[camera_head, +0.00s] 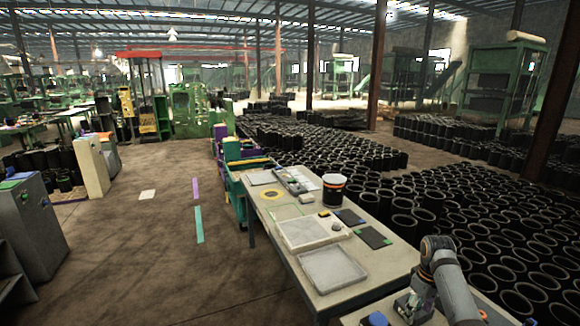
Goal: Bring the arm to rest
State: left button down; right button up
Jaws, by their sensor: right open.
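My right arm reaches in at the bottom right of the head view, a grey arm with dark joints and an orange ring. My right gripper (412,306) points down at the near right end of the worktable (375,284) and is open. No object shows between its fingers, though the view there is small and partly cut by the frame edge. My left arm and left gripper are not in the head view.
A blue item (376,319) lies left of my right gripper.

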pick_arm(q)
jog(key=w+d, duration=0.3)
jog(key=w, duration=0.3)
pick_arm(e)
jog(key=s+a+f, duration=0.3)
jog(key=s+f, duration=0.2)
jog(key=f, duration=0.2)
jog(key=s+a+r+m+t, duration=0.15)
jog(key=s+a, duration=0.25)
jog(key=s, duration=0.7)
jog(key=s+a+r+m+t, duration=0.15)
jog(key=s+a, duration=0.35)
jog(key=s, duration=0.6)
notch_tip(320, 180, down, 29)
jog(key=s+d+m+b, duration=0.1)
jog(key=s+d+b, duration=0.1)
jog(key=d+b, duration=0.1)
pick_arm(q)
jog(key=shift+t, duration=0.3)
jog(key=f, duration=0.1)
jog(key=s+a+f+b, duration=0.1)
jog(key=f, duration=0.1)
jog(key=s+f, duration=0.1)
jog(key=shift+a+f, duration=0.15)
pick_arm(e)
jog(key=s+f+g, duration=0.2)
jog(key=s+f, duration=1.6)
jog(key=shift+s+d+f+h, duration=0.3)
jog(key=shift+s+d+f, duration=0.1)
jog(key=shift+d, duration=0.05)
